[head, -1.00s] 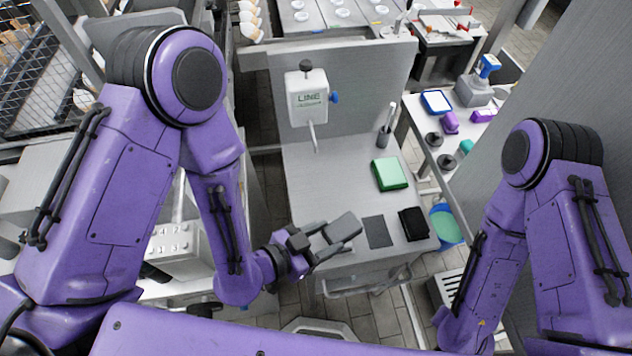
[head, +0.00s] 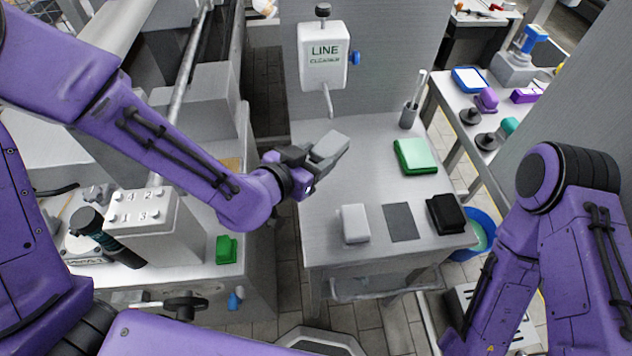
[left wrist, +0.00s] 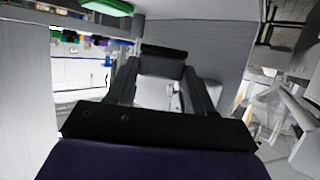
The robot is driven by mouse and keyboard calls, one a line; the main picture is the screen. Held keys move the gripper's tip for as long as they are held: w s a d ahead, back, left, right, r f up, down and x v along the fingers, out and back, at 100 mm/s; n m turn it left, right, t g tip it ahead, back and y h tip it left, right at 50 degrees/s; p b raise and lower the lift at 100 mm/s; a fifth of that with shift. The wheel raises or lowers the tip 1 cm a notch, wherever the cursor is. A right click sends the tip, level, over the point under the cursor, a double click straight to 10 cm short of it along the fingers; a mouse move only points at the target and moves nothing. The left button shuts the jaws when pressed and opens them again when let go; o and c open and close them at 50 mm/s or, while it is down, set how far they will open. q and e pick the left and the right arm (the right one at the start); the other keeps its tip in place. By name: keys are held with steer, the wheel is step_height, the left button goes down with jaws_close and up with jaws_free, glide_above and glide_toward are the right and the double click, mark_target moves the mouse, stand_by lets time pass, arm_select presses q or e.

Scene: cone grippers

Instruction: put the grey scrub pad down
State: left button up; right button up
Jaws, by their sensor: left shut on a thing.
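The grey scrub pad (head: 331,146) is between the fingers of my left gripper (head: 321,158), which is shut on it. The gripper holds it tilted over the left edge of the grey worktable (head: 360,170), apart from the other pads. In the left wrist view the pad (left wrist: 163,66) sits between the two fingers, with a dark far edge. On the table's front part lie a pale pad (head: 355,223), a flat dark grey rectangle (head: 401,222) and a black pad (head: 445,213) in a row. My right arm shows at the right, but its gripper is out of view.
A green pad (head: 415,156) lies at the table's right side. A cup with a brush (head: 409,115) stands behind it. A white LINE CLEANER dispenser (head: 323,55) hangs on the back panel, its spout over the table. The middle of the table is clear.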

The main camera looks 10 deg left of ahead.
mark_target(313, 161)
arm_select(q)
steer(key=shift+f+b, duration=0.55)
steer(key=shift+b, duration=0.25)
steer(key=shift+w+a+f+b, duration=0.2)
steer(key=shift+w+f+b, duration=0.85)
steer(key=shift+w, duration=0.1)
steer(key=w+f, duration=0.2)
steer(key=shift+w+a+f, duration=0.2)
steer(key=shift+w+f, duration=0.1)
steer(key=shift+f, duration=0.1)
step_height(313, 161, down, 3)
steer(key=shift+r, duration=0.2)
steer(key=shift+w+f, duration=0.15)
steer(key=shift+f, duration=0.15)
arm_select(e)
step_height(313, 161, down, 5)
steer(key=shift+f, duration=0.2)
steer(key=shift+f, duration=0.1)
